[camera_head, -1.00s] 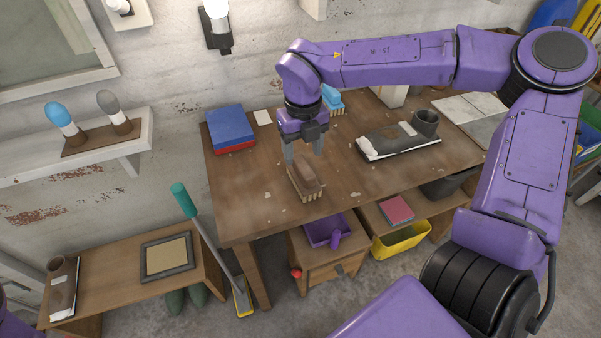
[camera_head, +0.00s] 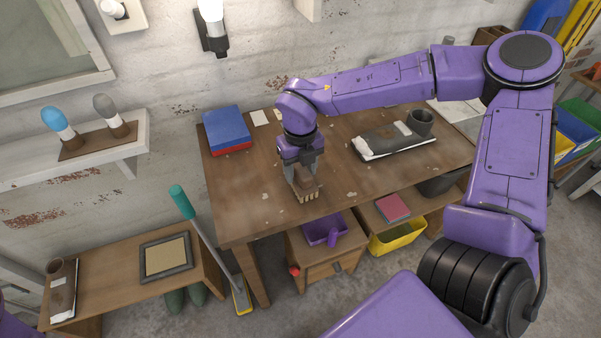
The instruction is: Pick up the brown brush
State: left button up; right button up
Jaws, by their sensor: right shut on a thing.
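The brown brush (camera_head: 304,190), with pale bristles facing down, is at the front part of the wooden workbench (camera_head: 255,200). My right gripper (camera_head: 303,172) points down over it and is shut on its brown back, with a finger on either side. The bristles are at or very near the bench top; I cannot tell whether there is a gap. Only a purple piece of my left arm shows at the lower left edge; its gripper is out of view.
A blue and red box (camera_head: 228,130) stands at the back left of the bench. A dark tray-like item (camera_head: 390,141) and a dark cup (camera_head: 420,122) lie to the right. The bench left of the brush is clear.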

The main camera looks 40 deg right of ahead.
jog(key=shift+r, duration=0.5)
jog(key=s+a+r+b, duration=0.3)
jog(key=s+r, duration=0.9)
jog(key=s, duration=0.1)
jog(key=shift+s+a, duration=0.2)
jog(key=shift+s, duration=0.15)
